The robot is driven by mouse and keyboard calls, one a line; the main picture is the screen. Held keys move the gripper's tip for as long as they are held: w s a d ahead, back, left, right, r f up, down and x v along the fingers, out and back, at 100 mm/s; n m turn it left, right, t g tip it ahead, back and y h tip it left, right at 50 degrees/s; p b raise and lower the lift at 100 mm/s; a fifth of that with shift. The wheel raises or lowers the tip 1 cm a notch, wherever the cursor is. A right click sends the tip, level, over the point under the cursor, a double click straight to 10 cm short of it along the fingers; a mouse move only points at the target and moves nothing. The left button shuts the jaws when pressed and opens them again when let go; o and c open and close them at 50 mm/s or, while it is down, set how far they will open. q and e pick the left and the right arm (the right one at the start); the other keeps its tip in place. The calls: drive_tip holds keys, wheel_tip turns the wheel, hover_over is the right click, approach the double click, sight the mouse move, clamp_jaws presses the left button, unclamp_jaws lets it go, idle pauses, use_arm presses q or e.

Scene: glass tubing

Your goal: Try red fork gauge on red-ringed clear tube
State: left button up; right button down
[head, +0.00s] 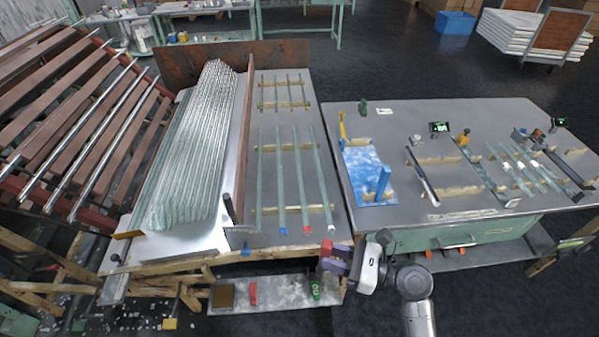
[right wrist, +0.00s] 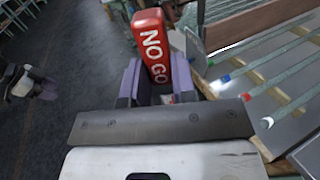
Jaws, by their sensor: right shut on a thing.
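My right gripper (head: 338,262) is shut on a red fork gauge (right wrist: 151,47) marked NO GO. It holds the gauge in the air just beyond the front right corner of the left bench. The gauge also shows in the head view as a small red block (head: 328,247). Its fork opening cannot be made out. A clear tube with a red mark (head: 302,185) lies on wooden rests among similar tubes, its marked end toward the bench front, apart from the gauge. My left gripper is not in the head view; a blurred gripper-like shape at the right wrist view's left edge may be it.
A low shelf (head: 280,304) at the bench front bears another red piece (head: 253,293) and a green piece (head: 316,289). A rusty upright divider (head: 243,150) and a stack of tubes (head: 190,150) stand left. The right bench (head: 390,125) holds a blue board (head: 366,160) and racks.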

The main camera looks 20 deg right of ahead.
drive_tip(key=shift+f, duration=0.2)
drive_tip(key=shift+f, duration=0.4)
idle(0.4)
drive_tip(key=shift+f+b, duration=0.35)
idle(0.3)
drive_tip(key=shift+f, duration=0.45)
idle(0.3)
drive_tip(key=shift+f+b, duration=0.35)
drive_tip(key=shift+f, duration=0.05)
drive_tip(key=shift+f, duration=0.4)
idle(0.6)
drive_tip(key=shift+f+b, duration=0.3)
drive_tip(key=shift+f, duration=0.1)
idle(0.3)
drive_tip(key=shift+f, duration=0.35)
idle(0.3)
drive_tip(key=shift+f+b, duration=0.35)
drive_tip(key=shift+f, duration=0.1)
idle(0.3)
